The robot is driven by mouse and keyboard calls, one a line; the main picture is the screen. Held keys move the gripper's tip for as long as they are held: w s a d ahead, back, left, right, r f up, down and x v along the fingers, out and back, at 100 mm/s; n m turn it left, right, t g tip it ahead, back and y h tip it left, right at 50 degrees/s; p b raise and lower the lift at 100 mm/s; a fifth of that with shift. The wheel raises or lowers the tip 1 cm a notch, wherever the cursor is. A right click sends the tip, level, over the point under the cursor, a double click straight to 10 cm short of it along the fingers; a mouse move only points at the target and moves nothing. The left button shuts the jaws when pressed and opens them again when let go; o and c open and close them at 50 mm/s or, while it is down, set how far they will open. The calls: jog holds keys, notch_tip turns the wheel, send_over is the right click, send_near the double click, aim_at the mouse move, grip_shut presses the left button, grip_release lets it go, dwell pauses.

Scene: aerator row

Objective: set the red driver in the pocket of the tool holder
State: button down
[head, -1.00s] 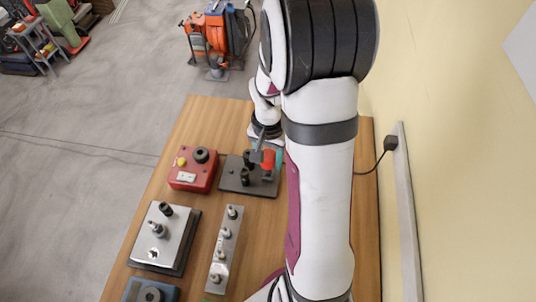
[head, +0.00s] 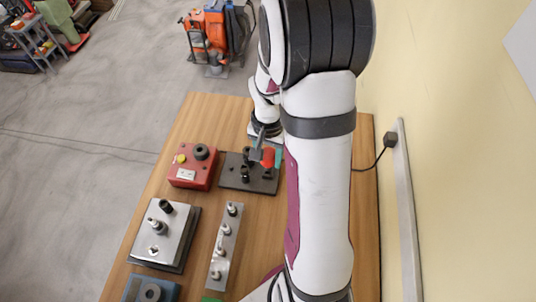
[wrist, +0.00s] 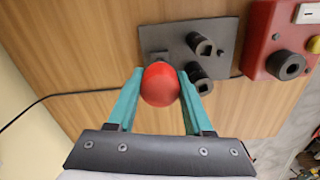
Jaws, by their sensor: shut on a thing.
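The red driver (wrist: 160,84) shows in the wrist view as a round red end between the two teal fingers of my gripper (wrist: 160,74). My gripper is shut on it. In the head view the red driver (head: 268,158) is by the right part of a dark plate, which looks like the tool holder (head: 235,182). In the wrist view the tool holder (wrist: 178,27) carries two black upright sockets (wrist: 198,43), just right of the driver. The driver's lower end is hidden behind its red end, so I cannot tell whether it is in a pocket.
A red box (head: 188,177) with a yellow button stands left of the holder. A silver block (head: 165,245) and a narrow silver strip (head: 213,268) with several fittings lie nearer. A cable (wrist: 60,97) crosses the wrist view. The wall (head: 450,150) is on the right.

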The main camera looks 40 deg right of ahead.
jog(key=shift+f, duration=0.15)
jog(key=shift+f, duration=0.65)
jog(key=shift+c, duration=1.1)
grip_release()
jog(key=shift+r, duration=3.55)
